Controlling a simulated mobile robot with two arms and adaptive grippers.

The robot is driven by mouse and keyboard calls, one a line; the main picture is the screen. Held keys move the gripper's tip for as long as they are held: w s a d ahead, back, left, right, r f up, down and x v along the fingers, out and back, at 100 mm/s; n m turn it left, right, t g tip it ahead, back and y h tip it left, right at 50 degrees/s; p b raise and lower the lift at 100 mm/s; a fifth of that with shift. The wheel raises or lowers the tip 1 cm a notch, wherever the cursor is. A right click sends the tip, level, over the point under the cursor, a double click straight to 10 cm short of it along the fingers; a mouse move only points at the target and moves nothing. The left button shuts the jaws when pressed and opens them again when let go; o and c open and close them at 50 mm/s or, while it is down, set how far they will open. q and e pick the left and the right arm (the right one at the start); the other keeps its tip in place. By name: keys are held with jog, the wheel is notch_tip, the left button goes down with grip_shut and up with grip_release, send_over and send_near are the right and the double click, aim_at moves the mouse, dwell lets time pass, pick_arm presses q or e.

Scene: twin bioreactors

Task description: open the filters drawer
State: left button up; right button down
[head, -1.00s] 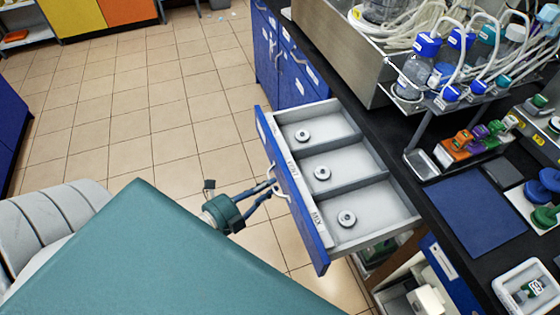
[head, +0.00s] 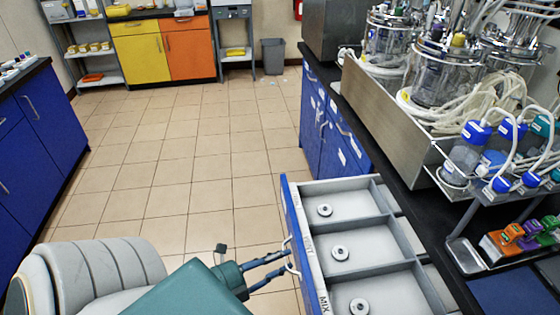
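The open drawer (head: 372,229) stands pulled out from the bench at the lower right. It has a blue front, grey-white walls and three compartments in view. Each compartment holds one small round white piece with a dark centre, such as the middle one (head: 340,253). Labels run along the front's top edge; one reads "MIX". My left gripper (head: 287,262) is at the drawer's handle (head: 290,246), outside the front. Its two dark fingers reach to the handle, but whether they are closed on it is too small to tell. My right gripper is not in view.
The black bench top (head: 398,163) carries glass vessels, tubing, blue-capped bottles and a rack of coloured items. Closed blue cabinets (head: 326,125) stand beyond the drawer. Tiled floor (head: 180,155) is clear at the middle left. A grey bin (head: 273,55) stands at the back.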

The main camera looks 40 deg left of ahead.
pick_arm(q)
jog(key=v, duration=1.2)
dwell(0.5)
